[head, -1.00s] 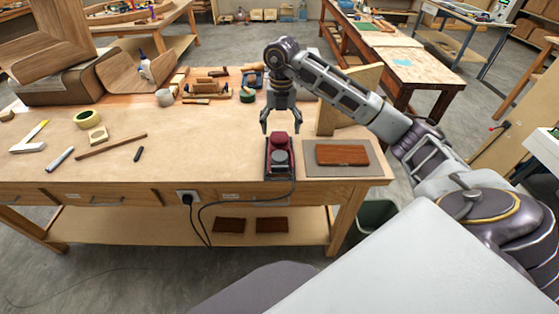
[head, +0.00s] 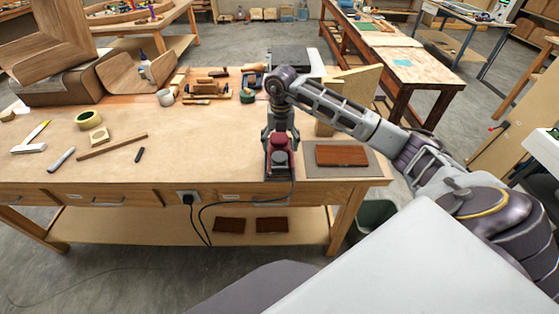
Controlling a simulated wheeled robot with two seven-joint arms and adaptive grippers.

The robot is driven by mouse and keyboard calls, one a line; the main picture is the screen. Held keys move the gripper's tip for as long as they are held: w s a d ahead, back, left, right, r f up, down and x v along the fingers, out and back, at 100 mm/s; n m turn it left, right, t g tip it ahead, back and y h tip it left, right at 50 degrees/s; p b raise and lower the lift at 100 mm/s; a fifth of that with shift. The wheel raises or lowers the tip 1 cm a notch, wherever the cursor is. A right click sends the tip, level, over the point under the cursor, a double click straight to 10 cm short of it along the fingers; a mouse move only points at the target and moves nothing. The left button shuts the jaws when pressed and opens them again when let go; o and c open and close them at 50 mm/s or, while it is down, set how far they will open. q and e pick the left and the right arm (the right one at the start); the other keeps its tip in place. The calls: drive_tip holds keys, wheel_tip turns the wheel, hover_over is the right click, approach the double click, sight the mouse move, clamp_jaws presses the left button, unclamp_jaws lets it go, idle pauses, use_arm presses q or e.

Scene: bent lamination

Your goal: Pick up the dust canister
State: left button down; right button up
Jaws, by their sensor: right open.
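A red and dark grey power sander (head: 280,167) stands on the workbench near its front edge, with a cord running down from it. A dark grey rounded part at its near side, which may be the dust canister (head: 280,158), faces me. My right gripper (head: 280,144) is directly above and behind the sander, pointing down. Its fingers are open, one at each side of the red upper body. I cannot tell whether they touch it, and the sander hides part of them. My left gripper is not in view.
A dark wood block (head: 342,155) lies on a grey mat (head: 365,170) right of the sander. A wooden upright piece (head: 355,90) stands behind it. The cord runs to an outlet (head: 188,197) on the bench front.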

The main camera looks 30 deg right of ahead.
sight(280, 156)
drive_tip(key=shift+f, duration=0.85)
drive_tip(key=shift+f, duration=0.1)
drive_tip(key=shift+a+f+p, duration=0.15)
drive_tip(key=shift+f+p, duration=0.6)
drive_tip(key=shift+f, duration=1.75)
drive_tip(key=shift+c, duration=0.3)
drive_tip(key=c, duration=1.2)
